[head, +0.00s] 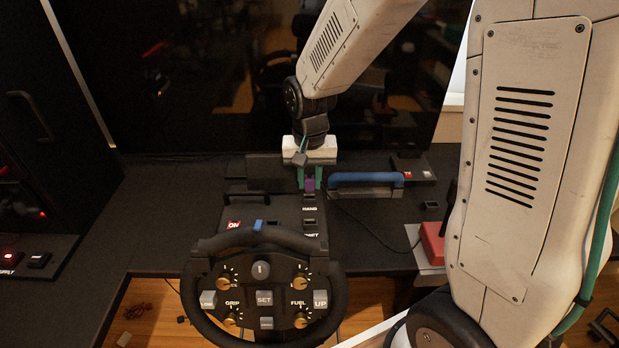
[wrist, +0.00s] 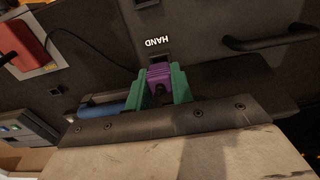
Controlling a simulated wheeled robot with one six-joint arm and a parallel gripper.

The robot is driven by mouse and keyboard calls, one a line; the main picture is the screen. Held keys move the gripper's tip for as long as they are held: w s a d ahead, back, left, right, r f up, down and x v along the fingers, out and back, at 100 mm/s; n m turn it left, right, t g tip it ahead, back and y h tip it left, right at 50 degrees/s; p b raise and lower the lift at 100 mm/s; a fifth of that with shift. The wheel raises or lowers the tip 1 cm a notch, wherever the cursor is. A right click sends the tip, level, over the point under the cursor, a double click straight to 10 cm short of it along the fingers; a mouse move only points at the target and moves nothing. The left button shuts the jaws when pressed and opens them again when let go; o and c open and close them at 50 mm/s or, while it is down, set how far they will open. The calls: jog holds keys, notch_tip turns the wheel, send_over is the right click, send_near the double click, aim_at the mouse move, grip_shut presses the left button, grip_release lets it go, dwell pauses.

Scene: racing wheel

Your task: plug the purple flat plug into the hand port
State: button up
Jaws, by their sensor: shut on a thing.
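My gripper (head: 308,180) has green fingers and is shut on the purple flat plug (head: 309,184). In the wrist view the purple plug (wrist: 160,76) sits between the green fingers (wrist: 162,84), with a dark cable end facing the camera. The dark hand port (wrist: 152,54), next to the white HAND label (wrist: 157,41), lies just beyond the plug's far end. I cannot tell whether the plug's tip touches or enters the port. In the head view the HAND label (head: 309,209) shows just below the plug.
The steering wheel (head: 264,290) stands in front of the panel. A blue-topped handle (head: 365,181) is close to the right of my gripper, and a black handle (head: 246,194) is to its left. A red box (head: 433,240) stands at the right. A dark screen (head: 200,80) rises behind.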

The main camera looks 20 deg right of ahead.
aim_at(310, 178)
jog(key=shift+f, duration=1.3)
jog(key=o, duration=1)
jog(key=shift+o, duration=0.2)
jog(key=shift+r, duration=0.1)
notch_tip(310, 178, up, 8)
jog(key=shift+f, duration=0.2)
jog(key=shift+s, duration=0.1)
jog(key=s+d+r+n, duration=0.1)
jog(key=s+r, duration=0.2)
jog(key=s, duration=0.5)
jog(key=s+d+r+n+t, duration=0.1)
jog(key=s+r+n, duration=0.1)
jog(key=s+r, duration=0.2)
jog(key=s+d+r+n, duration=0.1)
jog(key=s+r, duration=0.3)
jog(key=s, duration=0.7)
jog(key=shift+s+d+r+n, duration=0.2)
jog(key=shift+s+n, duration=0.1)
jog(key=shift+s, duration=0.05)
